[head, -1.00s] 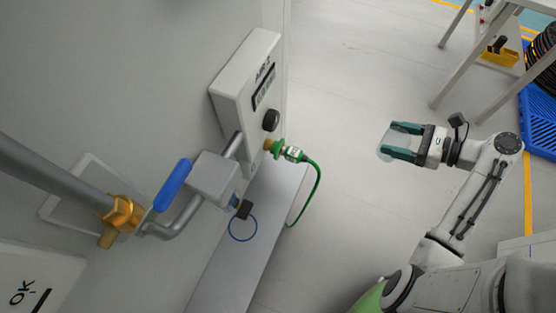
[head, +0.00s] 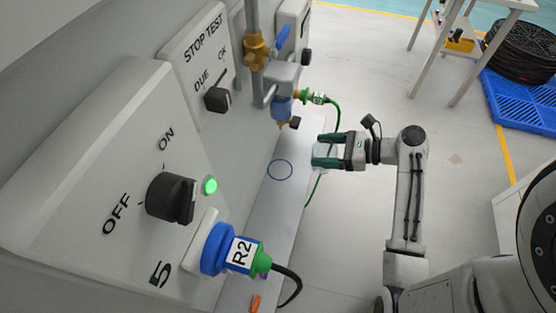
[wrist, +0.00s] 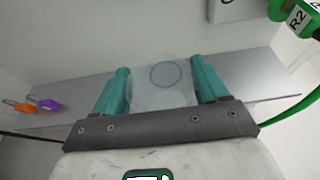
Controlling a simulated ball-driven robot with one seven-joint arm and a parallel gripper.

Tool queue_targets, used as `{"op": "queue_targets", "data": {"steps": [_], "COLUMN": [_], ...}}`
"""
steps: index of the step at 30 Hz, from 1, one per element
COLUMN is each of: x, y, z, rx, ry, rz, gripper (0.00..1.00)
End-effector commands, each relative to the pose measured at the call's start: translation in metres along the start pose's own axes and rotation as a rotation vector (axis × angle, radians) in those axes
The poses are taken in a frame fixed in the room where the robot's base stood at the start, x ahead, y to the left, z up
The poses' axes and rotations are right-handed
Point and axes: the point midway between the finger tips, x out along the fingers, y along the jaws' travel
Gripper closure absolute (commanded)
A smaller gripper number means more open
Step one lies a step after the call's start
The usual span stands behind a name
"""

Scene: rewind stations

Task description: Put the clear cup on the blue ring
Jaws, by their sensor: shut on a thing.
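The clear cup (head: 321,152) is between the teal fingers of my gripper (head: 322,151), which is shut on it. In the head view the cup is just right of the ledge edge, in the air. The blue ring (head: 280,181) is a thin outline on the grey ledge, left of the gripper and apart from it. In the wrist view the cup (wrist: 160,98) fills the gap between the fingers (wrist: 160,74), and the blue ring (wrist: 151,76) shows through or just beyond the clear cup. The cup's base is hard to make out.
The grey ledge (head: 252,225) runs along the wall panels. A green hose (head: 337,115) hangs near the gripper. Orange (wrist: 20,106) and purple (wrist: 48,105) items lie at the ledge's end.

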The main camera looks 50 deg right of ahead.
Motion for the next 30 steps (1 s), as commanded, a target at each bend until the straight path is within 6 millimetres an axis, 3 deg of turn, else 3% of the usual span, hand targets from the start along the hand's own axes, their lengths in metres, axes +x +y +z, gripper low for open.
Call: {"op": "queue_targets", "data": {"steps": [6,15,18,26,30], "x": [0.051,0.110,0.114,0.120,0.126], "y": [0.001,0.001,0.000,0.000,0.000], "z": [0.018,0.040,0.021,0.005,-0.013], "rx": [-0.003,-0.003,0.003,0.000,0.002], "ry": [-0.001,0.000,0.002,0.000,0.000], "rz": [0.004,0.002,-0.001,-0.001,-0.001], "gripper": [0.60,0.60,0.60,0.60,0.60]}}
